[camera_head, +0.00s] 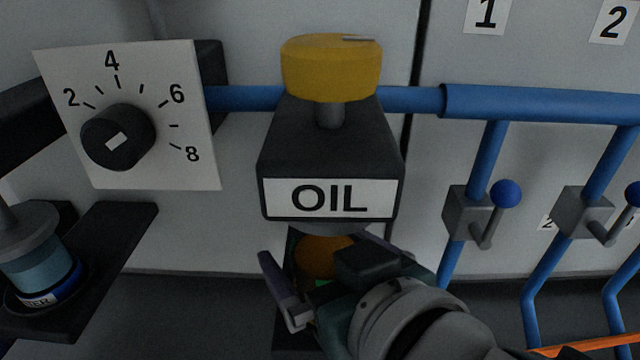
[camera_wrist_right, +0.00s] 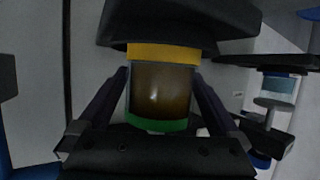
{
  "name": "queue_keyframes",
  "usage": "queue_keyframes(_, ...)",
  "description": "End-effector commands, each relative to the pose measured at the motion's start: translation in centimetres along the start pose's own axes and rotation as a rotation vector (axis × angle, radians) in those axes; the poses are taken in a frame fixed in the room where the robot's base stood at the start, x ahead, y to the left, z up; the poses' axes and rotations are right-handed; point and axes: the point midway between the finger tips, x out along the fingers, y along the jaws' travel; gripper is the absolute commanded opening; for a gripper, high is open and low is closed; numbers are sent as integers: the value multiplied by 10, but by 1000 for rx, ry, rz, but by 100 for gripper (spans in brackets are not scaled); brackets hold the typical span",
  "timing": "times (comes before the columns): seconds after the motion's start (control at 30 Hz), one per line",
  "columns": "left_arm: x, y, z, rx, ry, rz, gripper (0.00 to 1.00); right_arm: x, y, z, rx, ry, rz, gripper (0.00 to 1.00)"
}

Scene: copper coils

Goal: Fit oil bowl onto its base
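The oil base is a dark block labelled OIL (camera_head: 330,130) with a yellow knob (camera_head: 330,72) on top, mounted on the blue pipe. Its dark underside (camera_wrist_right: 180,22) fills the top of the right wrist view. The oil bowl is an amber cup (camera_wrist_right: 160,90) with a yellow upper rim and a green bottom. It is upright just below the base; whether they touch I cannot tell. Its orange part also shows in the head view (camera_head: 325,256). My right gripper (camera_wrist_right: 160,98) has a finger against each side of the bowl. My left gripper is out of view.
A dial panel (camera_head: 190,110) is left of the base. A bluish jar (camera_head: 40,265) stands on a black bracket (camera_head: 115,235) at lower left. Blue pipes (camera_head: 540,102) with grey valves and blue-knobbed levers (camera_head: 505,193) are on the right. The grey wall is behind.

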Motion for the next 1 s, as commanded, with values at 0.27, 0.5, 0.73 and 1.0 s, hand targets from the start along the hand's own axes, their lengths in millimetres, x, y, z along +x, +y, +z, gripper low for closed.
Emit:
queue_keyframes(0.27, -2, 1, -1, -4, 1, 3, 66, -2, 0, -2, -1, 0, 0, 100)
queue_keyframes(0.5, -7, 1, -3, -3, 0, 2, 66, -36, 0, -2, 1, -1, -1, 100)
queue_keyframes(0.73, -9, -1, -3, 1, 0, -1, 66, -86, 0, 0, 0, -3, -1, 100)
queue_keyframes(1.0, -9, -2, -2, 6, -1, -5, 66, -118, 1, 0, 2, -4, 5, 100)
